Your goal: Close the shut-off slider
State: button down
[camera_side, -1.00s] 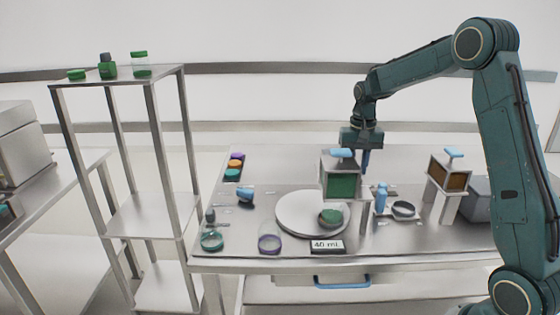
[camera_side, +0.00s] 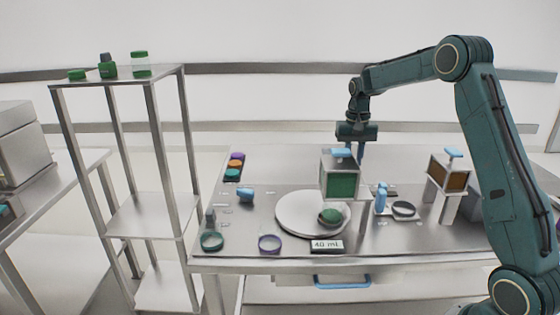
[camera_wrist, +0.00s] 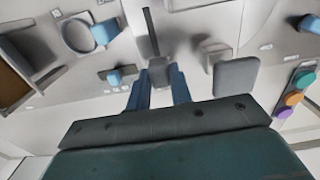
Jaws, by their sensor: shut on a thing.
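A dispenser bin (camera_side: 339,183) with a green front window and a blue top handle (camera_side: 341,153) stands over the round plate on the table. A small bowl (camera_side: 331,223) under it holds a heap of green material. My gripper (camera_side: 361,158) is behind the bin, fingers pointing down, tips mostly hidden there. In the wrist view my two blue fingers (camera_wrist: 160,88) are shut on a small grey block, which looks like the shut-off slider's tab (camera_wrist: 159,72). A dark bar (camera_wrist: 150,32) extends from it.
A round plate (camera_side: 293,214) sits under the bowl, with a "40 mL" sign (camera_side: 327,246) in front. A second bin (camera_side: 450,174) with brown contents stands to the right.

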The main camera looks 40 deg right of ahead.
jog(key=shift+w+d+r, duration=0.1)
jog(key=shift+w+d, duration=0.05)
jog(key=c, duration=1.2)
grip_release()
jog(key=shift+c, duration=0.2)
jog(key=shift+r, duration=0.1)
notch_tip(320, 180, up, 14)
jog(key=shift+f, duration=0.25)
